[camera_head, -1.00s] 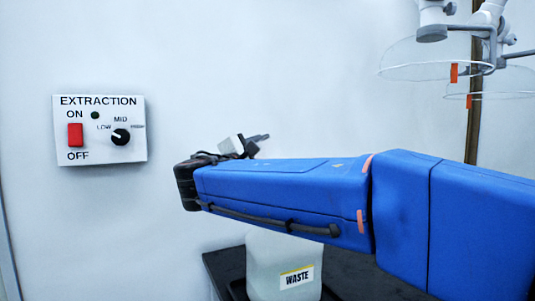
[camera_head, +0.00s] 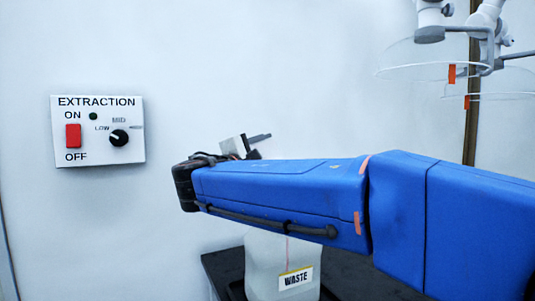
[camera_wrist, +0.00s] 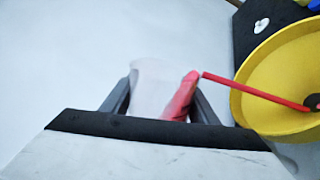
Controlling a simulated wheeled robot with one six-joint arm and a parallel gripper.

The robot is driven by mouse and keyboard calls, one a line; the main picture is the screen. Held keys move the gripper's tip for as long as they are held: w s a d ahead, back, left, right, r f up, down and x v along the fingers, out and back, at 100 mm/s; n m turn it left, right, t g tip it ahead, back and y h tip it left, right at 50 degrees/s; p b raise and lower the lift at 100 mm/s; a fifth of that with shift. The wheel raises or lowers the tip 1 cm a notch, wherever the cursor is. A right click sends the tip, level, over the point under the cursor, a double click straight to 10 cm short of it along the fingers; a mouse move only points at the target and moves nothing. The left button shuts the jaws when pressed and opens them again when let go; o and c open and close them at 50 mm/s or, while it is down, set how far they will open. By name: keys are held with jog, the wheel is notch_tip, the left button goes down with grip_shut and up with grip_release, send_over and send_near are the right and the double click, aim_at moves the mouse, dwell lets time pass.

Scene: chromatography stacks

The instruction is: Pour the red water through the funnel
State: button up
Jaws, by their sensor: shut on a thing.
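In the wrist view my gripper (camera_wrist: 162,100) is shut on a clear vessel (camera_wrist: 149,88), which is tilted. Red water (camera_wrist: 180,98) lies along its right side, toward the lip. A thin red stream (camera_wrist: 255,91) runs from near the lip into the yellow funnel (camera_wrist: 245,88), toward the dark hole at its middle. The funnel is at the right edge, partly cut off. In the head view my arm hides the funnel and the vessel; part of my gripper shows above the arm. The white WASTE container (camera_head: 265,262) stands below the arm, with a faint pink vertical line on it.
The container stands on a dark bench (camera_head: 345,275). An extraction switch box (camera_head: 98,131) is on the wall at left. Clear extraction hoods (camera_head: 430,60) with orange tags hang at upper right. A small white item (camera_wrist: 261,26) lies on a dark surface beyond the funnel.

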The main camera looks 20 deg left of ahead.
jog(key=shift+d+r+m, duration=0.1)
jog(key=shift+d+m, duration=0.05)
jog(key=shift+m, duration=0.55)
jog(key=shift+d+m+h, duration=0.2)
jog(key=shift+m+h, duration=0.2)
jog(key=shift+m, duration=0.2)
jog(key=shift+r, duration=0.1)
jog(key=shift+s+d+m, duration=0.1)
jog(key=shift+d+m, duration=0.1)
jog(key=shift+m, duration=0.5)
jog(key=shift+d+r+m, duration=0.1)
jog(key=shift+d+m, duration=0.1)
jog(key=shift+m, duration=0.4)
